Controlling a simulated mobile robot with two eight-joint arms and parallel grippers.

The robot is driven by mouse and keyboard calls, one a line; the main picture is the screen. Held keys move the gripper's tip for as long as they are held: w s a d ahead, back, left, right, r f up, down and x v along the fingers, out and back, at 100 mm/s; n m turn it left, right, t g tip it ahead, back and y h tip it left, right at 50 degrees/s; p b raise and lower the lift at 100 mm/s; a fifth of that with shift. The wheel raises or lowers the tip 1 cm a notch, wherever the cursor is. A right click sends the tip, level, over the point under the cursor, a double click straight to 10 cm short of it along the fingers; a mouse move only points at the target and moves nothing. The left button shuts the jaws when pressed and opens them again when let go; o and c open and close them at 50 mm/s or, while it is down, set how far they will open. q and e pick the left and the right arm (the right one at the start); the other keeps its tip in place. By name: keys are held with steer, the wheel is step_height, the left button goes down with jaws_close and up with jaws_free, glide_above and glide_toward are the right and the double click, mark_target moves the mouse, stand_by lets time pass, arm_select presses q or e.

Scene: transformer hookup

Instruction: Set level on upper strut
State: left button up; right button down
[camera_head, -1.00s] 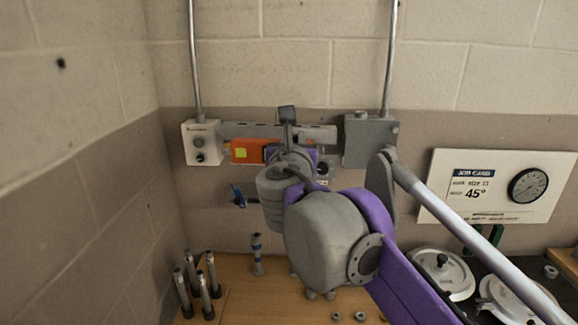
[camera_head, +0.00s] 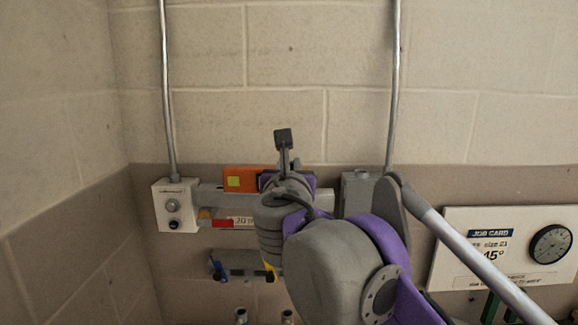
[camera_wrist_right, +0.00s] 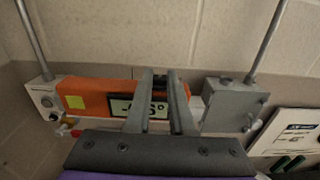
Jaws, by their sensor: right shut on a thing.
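The level is an orange bar (camera_head: 250,179) with a yellow-green patch at its left end and a digital display in the wrist view (camera_wrist_right: 92,97). A finger partly covers the display, so its figure cannot be read fully. My right gripper (camera_wrist_right: 160,80) is shut on the level near the display. The grey upper strut (camera_head: 212,195) runs along the wall between two boxes. The level appears just above the strut's line in the head view, roughly horizontal. I cannot tell whether they touch. My right wrist hides the strut's middle. My left gripper is out of view.
A pale control box (camera_head: 175,206) stands left of the strut and a grey box (camera_head: 357,190) right of it, each with a conduit above. A lower strut (camera_head: 240,264) sits below. A job card (camera_head: 500,248) hangs at right. The wall above is clear.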

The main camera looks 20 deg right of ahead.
steer(key=shift+f+p+x, duration=0.2)
steer(key=shift+f+x, duration=0.05)
steer(key=shift+x, duration=1.1)
steer(key=shift+f+p+x, duration=0.15)
steer(key=shift+f+x, duration=0.1)
steer(key=shift+x, duration=1.15)
steer(key=shift+f+p+x, duration=0.2)
steer(key=shift+f+x, duration=0.05)
steer(key=shift+x, duration=1.1)
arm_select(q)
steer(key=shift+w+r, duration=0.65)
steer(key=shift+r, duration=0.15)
arm_select(e)
steer(key=shift+f, duration=0.6)
steer(key=shift+a, duration=0.1)
steer(key=c, duration=0.7)
jaws_free()
